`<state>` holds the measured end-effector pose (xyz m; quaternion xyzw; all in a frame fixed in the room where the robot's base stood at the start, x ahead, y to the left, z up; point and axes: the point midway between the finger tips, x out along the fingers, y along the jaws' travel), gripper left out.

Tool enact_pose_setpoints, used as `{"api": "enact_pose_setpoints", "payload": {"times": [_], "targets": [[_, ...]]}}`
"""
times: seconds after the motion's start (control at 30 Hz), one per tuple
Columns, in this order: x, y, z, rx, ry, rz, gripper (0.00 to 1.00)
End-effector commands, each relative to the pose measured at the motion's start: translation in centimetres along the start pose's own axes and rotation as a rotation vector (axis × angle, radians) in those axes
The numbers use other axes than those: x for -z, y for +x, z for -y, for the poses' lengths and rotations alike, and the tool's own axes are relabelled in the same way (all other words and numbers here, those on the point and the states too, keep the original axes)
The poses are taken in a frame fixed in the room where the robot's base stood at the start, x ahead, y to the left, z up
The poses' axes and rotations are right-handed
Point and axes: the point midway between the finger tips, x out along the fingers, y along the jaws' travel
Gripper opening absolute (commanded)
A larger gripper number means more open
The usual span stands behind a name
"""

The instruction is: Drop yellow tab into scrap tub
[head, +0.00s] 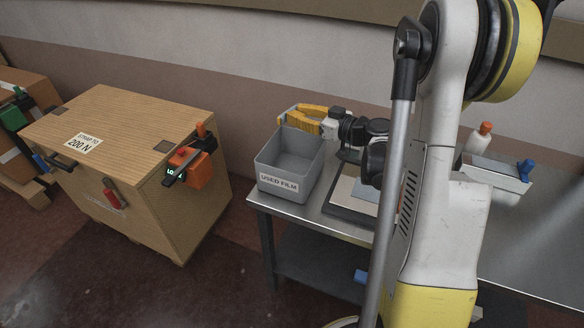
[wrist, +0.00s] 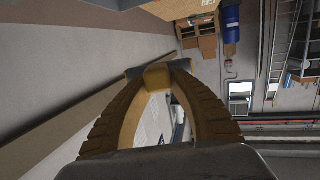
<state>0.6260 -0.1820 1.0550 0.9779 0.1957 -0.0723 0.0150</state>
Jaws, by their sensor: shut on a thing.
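My gripper (head: 290,116) has yellow fingers that point left, above the back rim of the grey tub in the head view. In the wrist view its fingertips (wrist: 158,70) close together on a small yellow tab (wrist: 157,77). The tab cannot be told apart from the yellow fingers in the head view. The grey open-topped tub (head: 288,183), labelled USED FILM, stands upright at the left end of the metal table. Its visible inside walls are bare; part of its floor is hidden.
A wooden crate (head: 120,150) with an orange strapping tool (head: 190,166) stands left of the metal table (head: 335,226). A dark board with a pale sheet (head: 350,195) lies right of the tub. A bottle (head: 478,140) and a pale tray (head: 497,176) are farther right.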

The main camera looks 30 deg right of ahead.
Motion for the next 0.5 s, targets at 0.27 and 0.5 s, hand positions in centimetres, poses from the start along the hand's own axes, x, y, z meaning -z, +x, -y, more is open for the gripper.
{"api": "enact_pose_setpoints", "payload": {"times": [0.27, 0.5], "targets": [[-0.9, -0.3, -0.3, 0.016, -0.002, 0.001, 0.00], [-3.9, 0.2, -0.3, 0.015, -0.001, 0.002, 0.00]]}}
